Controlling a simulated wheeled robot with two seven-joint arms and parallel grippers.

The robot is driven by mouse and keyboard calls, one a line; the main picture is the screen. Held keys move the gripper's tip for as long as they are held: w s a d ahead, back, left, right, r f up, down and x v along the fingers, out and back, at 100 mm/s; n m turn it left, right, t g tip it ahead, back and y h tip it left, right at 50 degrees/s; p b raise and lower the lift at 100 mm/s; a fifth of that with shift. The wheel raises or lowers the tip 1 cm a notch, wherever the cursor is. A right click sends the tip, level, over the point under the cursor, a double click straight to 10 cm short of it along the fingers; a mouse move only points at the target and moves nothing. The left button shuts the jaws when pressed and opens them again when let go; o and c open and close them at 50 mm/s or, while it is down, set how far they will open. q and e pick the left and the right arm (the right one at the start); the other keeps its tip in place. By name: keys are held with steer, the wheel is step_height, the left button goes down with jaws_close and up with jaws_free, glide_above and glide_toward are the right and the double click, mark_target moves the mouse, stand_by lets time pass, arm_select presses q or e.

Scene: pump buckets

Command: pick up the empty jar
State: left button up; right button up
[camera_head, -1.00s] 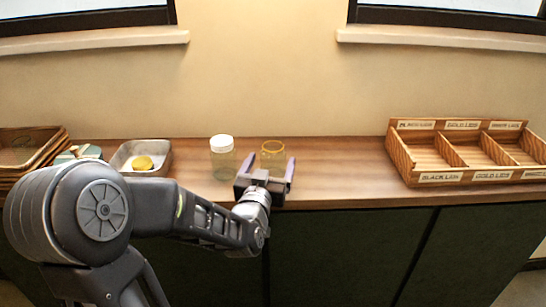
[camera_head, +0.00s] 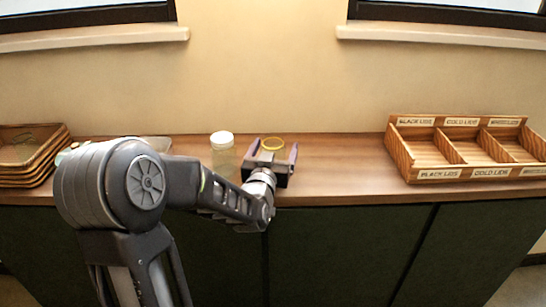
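A clear jar with a gold rim and no lid (camera_head: 272,143) stands on the wooden counter; its lower part is hidden behind my gripper. It looks empty. My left gripper (camera_head: 273,151) is open, its purple fingers on either side of the jar. I cannot tell whether the fingers touch the glass. A second clear jar with a white lid (camera_head: 222,150) stands just left of the gripper. My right gripper is not in view.
A wooden tray with labelled lid compartments (camera_head: 440,172) sits at the right. Stacked wicker trays (camera_head: 30,158) sit at the far left. A metal tray (camera_head: 158,144) is mostly hidden behind my arm. The counter (camera_head: 340,165) between the jars and the lid tray is clear.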

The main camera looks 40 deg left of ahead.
arm_select(q)
steer(key=shift+c, duration=0.5)
steer(key=c, duration=1.5)
steer(key=shift+c, duration=0.2)
step_height(320, 180, up, 10)
steer(key=shift+r+p, duration=0.1)
steer(key=shift+p, duration=0.4)
